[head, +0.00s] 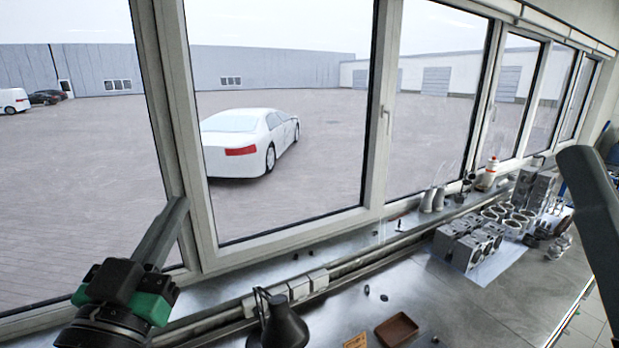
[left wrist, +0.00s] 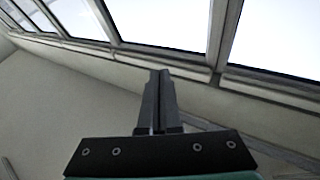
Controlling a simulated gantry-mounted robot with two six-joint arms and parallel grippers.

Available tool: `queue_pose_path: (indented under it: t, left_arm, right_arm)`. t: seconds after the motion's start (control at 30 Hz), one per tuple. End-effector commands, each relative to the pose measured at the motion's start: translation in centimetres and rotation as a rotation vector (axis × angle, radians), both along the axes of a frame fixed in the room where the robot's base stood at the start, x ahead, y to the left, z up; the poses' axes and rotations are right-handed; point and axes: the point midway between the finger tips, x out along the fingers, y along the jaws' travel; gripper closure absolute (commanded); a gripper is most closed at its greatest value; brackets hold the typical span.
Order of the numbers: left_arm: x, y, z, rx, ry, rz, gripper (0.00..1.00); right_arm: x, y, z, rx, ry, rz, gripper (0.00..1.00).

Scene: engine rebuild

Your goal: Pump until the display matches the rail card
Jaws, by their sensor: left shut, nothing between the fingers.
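My left gripper (head: 182,203) is raised in front of the window frame at the left of the head view, its fingers shut and empty. In the left wrist view its fingers (left wrist: 159,73) are together, pointing toward the window wall, with nothing between them. An orange card (head: 355,341) with dark marks shows at the bottom edge of the head view, partly cut off; its writing is too small to read. I cannot make out a pump or a display in either view. My right gripper is not in view.
A black lamp-like object (head: 283,326) stands at the bench front. White boxes (head: 300,288) sit along the rail. A brown tray (head: 397,329) lies near the bottom edge. Engine blocks (head: 466,246) and cylinder parts fill the right side. The bench middle (head: 425,290) is mostly clear.

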Motion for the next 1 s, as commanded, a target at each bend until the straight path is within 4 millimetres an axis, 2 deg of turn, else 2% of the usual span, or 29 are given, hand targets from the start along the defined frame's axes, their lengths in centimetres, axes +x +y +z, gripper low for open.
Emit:
queue_pose_path:
  t: [0.03,0.1,0.2,0.3,0.33,1.0]
  left_arm:
    - [-3.3,-0.1,3.0,-0.017,-0.104,-0.009,1.00]
    - [-7.5,0.1,6.2,-0.042,-0.230,-0.018,1.00]
    - [-12.4,0.4,9.0,-0.071,-0.363,-0.033,1.00]
    - [-15.2,0.6,10.2,-0.096,-0.437,-0.048,1.00]
    - [-15.6,0.6,10.4,-0.103,-0.448,-0.052,1.00]
    - [-15.4,0.6,10.4,-0.130,-0.443,-0.070,1.00]
  right_arm:
    - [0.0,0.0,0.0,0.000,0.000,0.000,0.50]
    - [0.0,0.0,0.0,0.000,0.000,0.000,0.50]
    - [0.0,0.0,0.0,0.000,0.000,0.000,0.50]
    - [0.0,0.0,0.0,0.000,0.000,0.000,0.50]
    - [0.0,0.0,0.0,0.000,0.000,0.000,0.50]
    - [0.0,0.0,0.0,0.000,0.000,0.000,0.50]
